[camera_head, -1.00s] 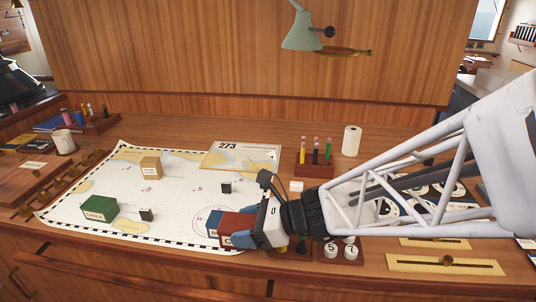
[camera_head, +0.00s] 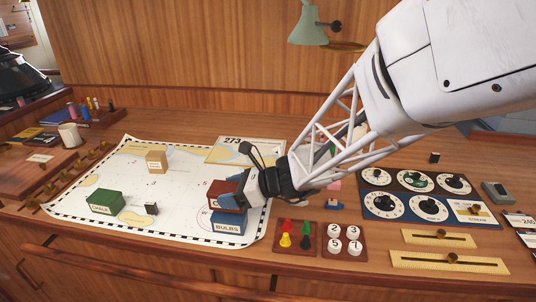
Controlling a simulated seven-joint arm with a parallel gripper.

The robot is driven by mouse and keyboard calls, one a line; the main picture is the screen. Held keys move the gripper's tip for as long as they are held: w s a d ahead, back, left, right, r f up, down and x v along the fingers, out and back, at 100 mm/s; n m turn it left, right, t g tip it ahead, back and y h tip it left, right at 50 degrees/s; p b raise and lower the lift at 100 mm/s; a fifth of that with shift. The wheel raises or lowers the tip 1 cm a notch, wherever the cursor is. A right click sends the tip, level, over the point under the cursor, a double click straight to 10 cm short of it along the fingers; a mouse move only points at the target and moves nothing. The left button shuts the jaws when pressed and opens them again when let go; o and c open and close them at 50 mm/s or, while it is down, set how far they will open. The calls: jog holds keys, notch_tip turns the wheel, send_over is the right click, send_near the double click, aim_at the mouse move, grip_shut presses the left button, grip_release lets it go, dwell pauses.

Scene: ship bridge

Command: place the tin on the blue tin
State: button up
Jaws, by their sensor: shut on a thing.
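My gripper (camera_head: 236,190) is shut on a red tin (camera_head: 222,200) and holds it over the blue tin. The blue tin (camera_head: 228,226), marked BULBS, lies on the chart near its front right corner. The red tin covers most of the blue tin's top in this view. I cannot tell whether the two tins touch or a small gap is left between them.
A green tin (camera_head: 105,202), a small black block (camera_head: 151,209) and a tan box (camera_head: 156,162) sit on the chart (camera_head: 170,185). Trays of coloured pegs (camera_head: 295,237) and numbered white pieces (camera_head: 344,240) stand right of the blue tin. A dial panel (camera_head: 420,194) is farther right.

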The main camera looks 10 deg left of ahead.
jog(key=shift+w+a, duration=0.25)
jog(key=shift+w, duration=0.1)
jog(key=shift+f, duration=1.75)
jog(key=shift+f, duration=0.2)
jog(key=o, duration=1)
jog(key=shift+o, duration=0.2)
jog(key=shift+r, duration=0.2)
jog(key=v, duration=1.2)
jog(key=shift+d, duration=0.1)
